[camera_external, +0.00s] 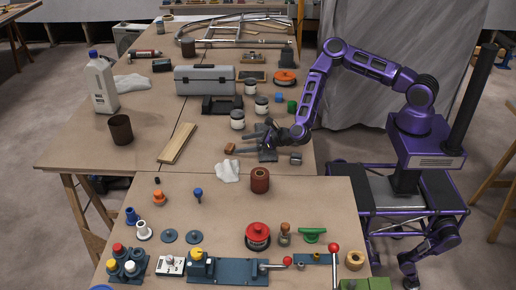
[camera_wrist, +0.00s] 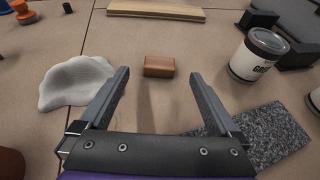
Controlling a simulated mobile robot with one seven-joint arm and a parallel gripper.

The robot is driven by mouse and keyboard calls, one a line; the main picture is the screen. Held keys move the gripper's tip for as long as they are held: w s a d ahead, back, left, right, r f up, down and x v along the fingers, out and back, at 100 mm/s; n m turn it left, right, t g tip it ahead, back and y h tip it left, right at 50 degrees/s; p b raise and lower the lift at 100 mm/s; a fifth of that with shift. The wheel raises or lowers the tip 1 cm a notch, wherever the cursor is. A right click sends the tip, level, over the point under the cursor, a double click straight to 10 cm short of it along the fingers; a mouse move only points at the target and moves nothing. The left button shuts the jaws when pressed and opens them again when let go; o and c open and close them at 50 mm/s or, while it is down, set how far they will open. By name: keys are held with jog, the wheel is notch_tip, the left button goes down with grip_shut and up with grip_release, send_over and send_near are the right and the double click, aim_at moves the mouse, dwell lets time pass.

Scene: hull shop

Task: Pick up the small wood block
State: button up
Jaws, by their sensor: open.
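The small wood block (camera_wrist: 159,66) is reddish brown and lies flat on the tan tabletop. In the wrist view it sits just beyond my fingertips, roughly centred between them and a little towards the far side. In the external view the block (camera_external: 230,148) lies just left of my gripper (camera_external: 243,145). My gripper (camera_wrist: 158,78) is open and empty, with its two grey fingers spread wide either side of the block's line. The fingers do not appear to touch the block. Height above the table is hard to tell.
A white crumpled cloth (camera_wrist: 75,82) lies left of my left finger. A labelled can (camera_wrist: 257,55) stands right of my right finger, and a grey speckled slab (camera_wrist: 262,132) lies under that side. A wooden plank (camera_external: 178,143) lies beyond the block. Bare tabletop surrounds the block.

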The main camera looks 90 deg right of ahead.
aim_at(231, 146)
jog(key=shift+x, duration=2.65)
jog(key=c, duration=1.4)
